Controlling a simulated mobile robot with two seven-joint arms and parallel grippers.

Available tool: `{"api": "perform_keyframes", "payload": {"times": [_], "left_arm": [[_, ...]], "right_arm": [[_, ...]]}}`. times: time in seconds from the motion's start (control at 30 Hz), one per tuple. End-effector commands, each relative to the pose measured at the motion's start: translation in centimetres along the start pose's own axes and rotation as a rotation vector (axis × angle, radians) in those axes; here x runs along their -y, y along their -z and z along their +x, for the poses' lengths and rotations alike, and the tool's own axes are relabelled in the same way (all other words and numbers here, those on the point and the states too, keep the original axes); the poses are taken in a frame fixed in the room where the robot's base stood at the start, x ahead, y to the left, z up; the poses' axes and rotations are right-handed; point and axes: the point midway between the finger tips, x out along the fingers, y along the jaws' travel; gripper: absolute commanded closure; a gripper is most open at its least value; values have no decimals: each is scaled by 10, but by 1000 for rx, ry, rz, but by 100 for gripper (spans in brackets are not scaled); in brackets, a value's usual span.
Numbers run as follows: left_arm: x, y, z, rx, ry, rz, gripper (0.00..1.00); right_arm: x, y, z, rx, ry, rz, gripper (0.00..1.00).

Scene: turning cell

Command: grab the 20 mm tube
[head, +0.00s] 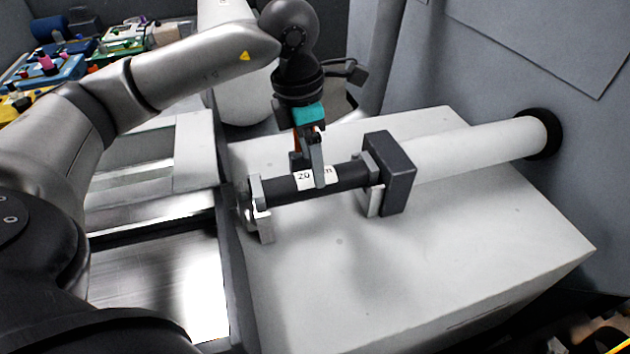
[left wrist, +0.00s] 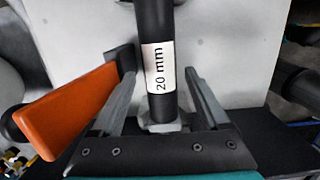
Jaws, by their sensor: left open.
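The 20 mm tube (head: 342,177) is a dark cylinder with a white label. It lies across two light supports on the pale block in the head view. In the left wrist view the tube (left wrist: 154,25) runs upright in the picture, and its label reads "20 mm". My left gripper (head: 317,180) is at the tube near the label. In the left wrist view its open fingers (left wrist: 158,80) stand on either side of the tube, with a gap on each side. In the head view a finger hides part of the label. My right gripper is not in view.
A dark block (head: 399,175) stands at the tube's right end, with a thick white cylinder (head: 470,150) behind it reaching the wall. An orange plate (left wrist: 70,108) shows beside the left finger. The front of the pale block (head: 400,270) is clear.

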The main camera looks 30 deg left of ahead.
Motion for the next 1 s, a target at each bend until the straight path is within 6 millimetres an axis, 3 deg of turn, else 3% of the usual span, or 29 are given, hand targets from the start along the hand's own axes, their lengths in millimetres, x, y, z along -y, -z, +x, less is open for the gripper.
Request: {"api": "perform_keyframes", "payload": {"times": [0.23,0.53,1.0], "left_arm": [[0,1,36,-2,2,1,22],[0,1,42,-1,1,1,22],[0,1,41,0,0,1,73]], "right_arm": [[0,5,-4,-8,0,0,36],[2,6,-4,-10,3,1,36],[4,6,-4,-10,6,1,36]]}}
